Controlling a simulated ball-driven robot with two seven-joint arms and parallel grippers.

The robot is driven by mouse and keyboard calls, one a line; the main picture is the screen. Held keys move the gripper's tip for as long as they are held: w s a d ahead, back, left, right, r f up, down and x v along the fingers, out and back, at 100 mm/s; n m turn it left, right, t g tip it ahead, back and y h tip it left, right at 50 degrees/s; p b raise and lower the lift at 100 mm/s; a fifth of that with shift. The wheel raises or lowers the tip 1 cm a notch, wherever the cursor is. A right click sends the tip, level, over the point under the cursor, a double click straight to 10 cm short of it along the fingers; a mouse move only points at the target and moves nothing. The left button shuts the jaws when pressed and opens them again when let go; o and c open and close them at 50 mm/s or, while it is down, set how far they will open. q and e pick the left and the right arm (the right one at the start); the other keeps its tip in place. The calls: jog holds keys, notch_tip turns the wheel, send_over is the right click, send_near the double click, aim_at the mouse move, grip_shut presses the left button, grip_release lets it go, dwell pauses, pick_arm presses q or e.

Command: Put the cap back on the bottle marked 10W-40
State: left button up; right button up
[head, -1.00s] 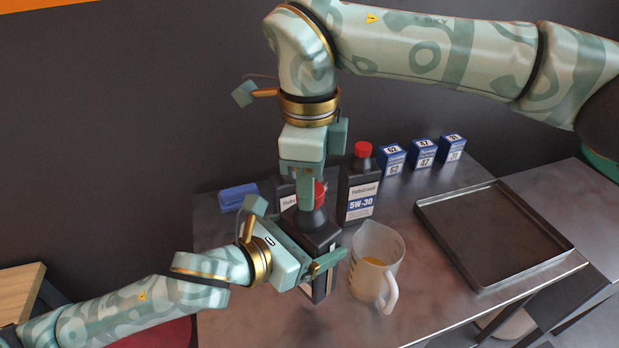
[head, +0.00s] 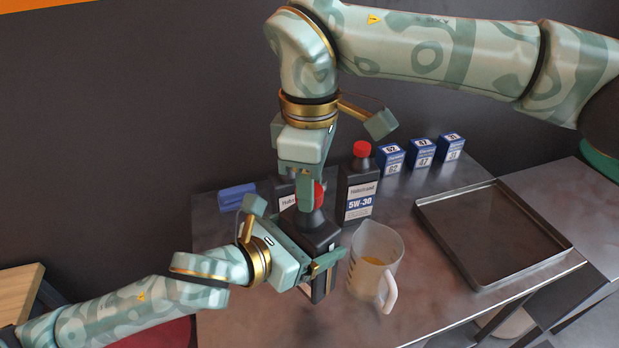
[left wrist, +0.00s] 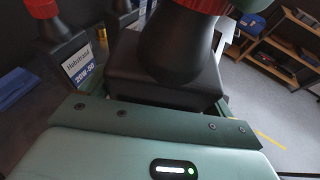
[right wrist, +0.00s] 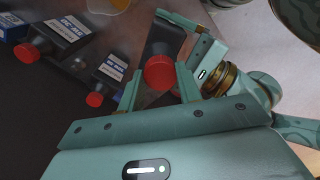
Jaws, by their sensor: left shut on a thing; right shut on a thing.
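A black bottle (head: 314,236) stands upright at the front of the bench, its label mostly hidden and unreadable. My left gripper (head: 318,272) is shut around its body. A red cap (head: 319,196) is at the top of the bottle's neck, and it also shows in the right wrist view (right wrist: 159,72). My right gripper (head: 303,202) points down from above and is shut on this cap. In the left wrist view the dark neck (left wrist: 172,45) rises to the red cap (left wrist: 205,4). I cannot tell how far the cap is screwed on.
A 20W-50 bottle (left wrist: 77,68) and a 5W-30 bottle (head: 359,190), both red-capped, stand behind. A measuring jug (head: 376,252) with amber liquid is close on the right. Several blue boxes (head: 421,152), a blue item (head: 236,196) and an empty metal tray (head: 430,212) are also there.

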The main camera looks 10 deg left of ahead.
jog(key=m, duration=0.4)
jog(key=shift+w+m, duration=0.1)
jog(key=shift+m, duration=0.2)
jog(key=o, duration=1)
notch_tip(320, 180, up, 12)
